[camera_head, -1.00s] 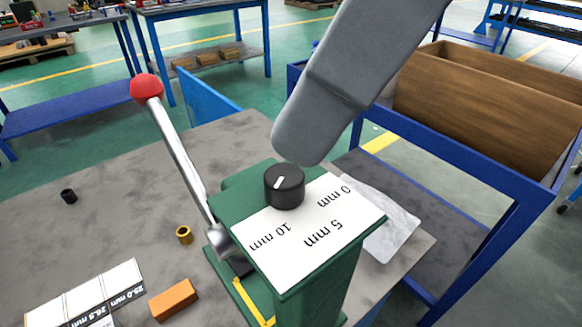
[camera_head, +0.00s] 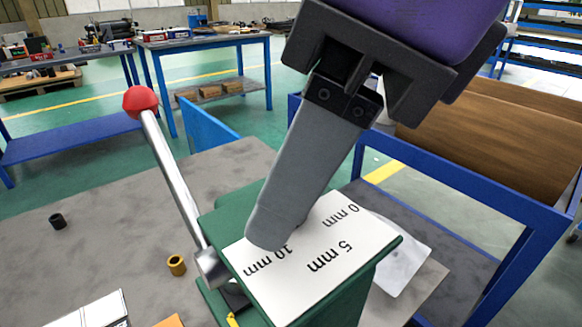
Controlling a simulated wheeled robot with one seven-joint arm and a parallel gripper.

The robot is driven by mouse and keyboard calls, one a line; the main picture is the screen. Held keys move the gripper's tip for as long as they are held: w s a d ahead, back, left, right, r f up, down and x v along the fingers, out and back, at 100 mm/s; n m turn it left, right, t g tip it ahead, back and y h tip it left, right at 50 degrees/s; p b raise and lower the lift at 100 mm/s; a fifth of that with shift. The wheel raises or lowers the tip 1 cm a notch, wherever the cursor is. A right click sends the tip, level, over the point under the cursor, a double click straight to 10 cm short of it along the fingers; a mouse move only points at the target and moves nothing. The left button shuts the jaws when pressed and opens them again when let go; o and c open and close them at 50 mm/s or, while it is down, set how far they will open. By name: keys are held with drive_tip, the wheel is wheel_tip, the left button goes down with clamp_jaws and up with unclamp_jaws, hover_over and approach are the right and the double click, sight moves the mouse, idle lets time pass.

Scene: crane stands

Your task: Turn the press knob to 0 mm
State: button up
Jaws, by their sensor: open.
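The green press (camera_head: 345,300) stands on the grey table, with a white label plate (camera_head: 360,245) on top. The plate reads 0 mm at upper right, 5 mm in the middle and 10 mm at lower left, partly covered. My gripper (camera_head: 272,232) reaches down over the top of the press from the upper right. It is open; one grey finger shows and hides the other. The black knob is hidden behind this finger, so its pointer cannot be read, nor whether the fingers touch it.
The press lever (camera_head: 173,180) with its red ball (camera_head: 138,101) rises left of the gripper. A brass bushing (camera_head: 176,265) and a black bushing (camera_head: 57,221) stand on the table. A blue-framed cart with a wooden box (camera_head: 500,135) is at right.

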drive_tip(key=shift+c, duration=0.2)
clamp_jaws()
